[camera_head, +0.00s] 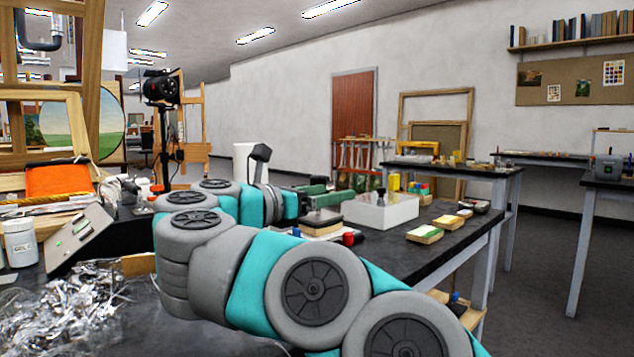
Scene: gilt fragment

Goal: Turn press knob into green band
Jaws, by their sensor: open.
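A pale, low box-shaped unit (375,212) stands on the dark bench in front of my arm. A small black knob (381,194) stands up from its top and looks like the press knob. The knob's pointer and a green band on the unit cannot be made out. The gap between the gripper and the knob is hard to judge from this view.
A red-capped item (349,238) stands below the gripper. On the left are a sloped grey panel (80,238), a white jar (19,243) and crumpled foil (65,310). A lamp stand (163,140) rises behind.

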